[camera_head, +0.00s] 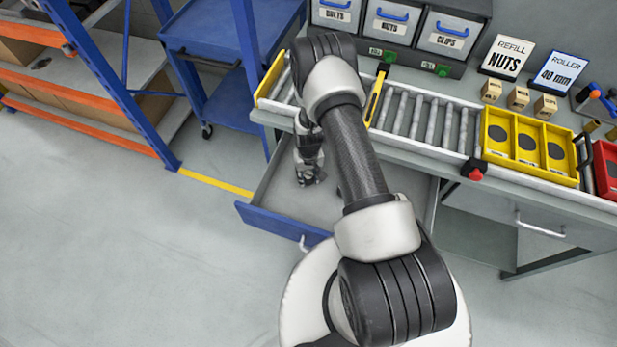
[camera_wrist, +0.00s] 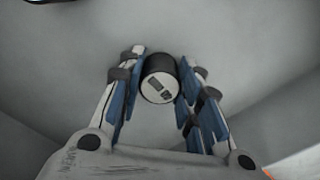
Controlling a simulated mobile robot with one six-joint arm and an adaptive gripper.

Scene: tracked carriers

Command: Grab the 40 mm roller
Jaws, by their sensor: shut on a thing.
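My gripper (camera_wrist: 160,92) is shut on a short dark cylinder, the roller (camera_wrist: 158,88), in the wrist view. The roller has a pale end face with dark printed marks, too blurred to read. The blue finger pads sit on either side of it. In the head view my gripper (camera_head: 310,176) points down inside an open drawer (camera_head: 262,217) with a blue front. The roller cannot be made out in that view.
A roller conveyor (camera_head: 420,115) runs along the bench above the drawer, with a yellow tray (camera_head: 548,163) on it. Labelled bins (camera_head: 390,20) stand behind. A blue cart (camera_head: 215,40) and a shelf rack (camera_head: 100,85) are at left. The floor at lower left is clear.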

